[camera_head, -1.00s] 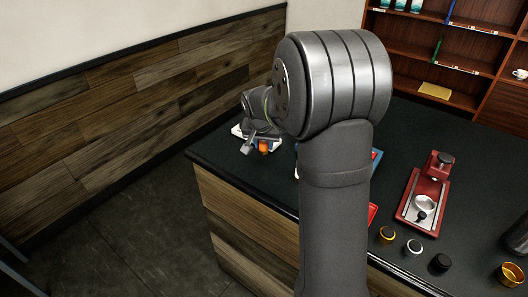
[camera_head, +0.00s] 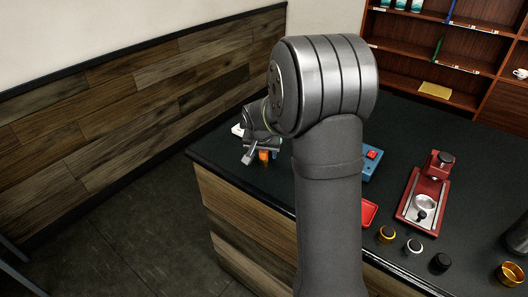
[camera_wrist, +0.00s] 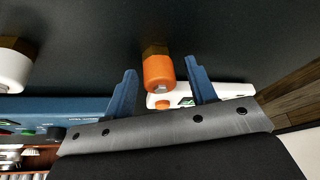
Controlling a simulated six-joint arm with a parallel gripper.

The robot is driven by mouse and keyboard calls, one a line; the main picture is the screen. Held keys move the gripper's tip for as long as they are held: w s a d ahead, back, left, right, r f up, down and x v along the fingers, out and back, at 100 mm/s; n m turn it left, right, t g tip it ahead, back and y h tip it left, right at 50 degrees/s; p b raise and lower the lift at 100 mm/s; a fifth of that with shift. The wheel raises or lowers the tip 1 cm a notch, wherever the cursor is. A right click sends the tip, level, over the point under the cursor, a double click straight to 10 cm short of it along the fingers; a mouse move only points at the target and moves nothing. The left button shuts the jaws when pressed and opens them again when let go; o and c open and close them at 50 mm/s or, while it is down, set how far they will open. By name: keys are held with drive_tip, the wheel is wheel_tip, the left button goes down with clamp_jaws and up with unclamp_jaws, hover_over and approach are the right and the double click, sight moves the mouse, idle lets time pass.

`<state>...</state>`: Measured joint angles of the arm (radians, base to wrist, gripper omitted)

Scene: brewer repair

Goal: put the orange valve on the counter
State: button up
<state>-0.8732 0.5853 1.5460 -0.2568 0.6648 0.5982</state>
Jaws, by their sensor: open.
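The orange valve (camera_head: 264,155) is at the left part of the dark counter (camera_head: 320,200). In the wrist view the orange valve (camera_wrist: 158,73) has a brass hex end against the dark surface and looks upright on it. My gripper (camera_head: 256,156) is beside it in the head view. In the wrist view my gripper (camera_wrist: 162,70) is open, with one blue finger on each side of the valve. Gaps show between valve and fingers. My arm hides part of the counter in the head view.
A white device (camera_wrist: 172,101) and a blue device (camera_wrist: 55,105) lie behind my fingers; a white valve (camera_wrist: 12,70) is to the left. The counter's left edge is close to the valve.

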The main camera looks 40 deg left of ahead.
drive_tip(key=v, duration=1.2)
drive_tip(key=shift+r, duration=0.25)
drive_tip(key=shift+w, duration=0.1)
drive_tip(key=x, duration=1.2)
drive_tip(key=shift+f, duration=0.15)
wheel_tip(320, 180, up, 3)
drive_tip(key=shift+f, duration=0.1)
drive_tip(key=shift+r, duration=0.5)
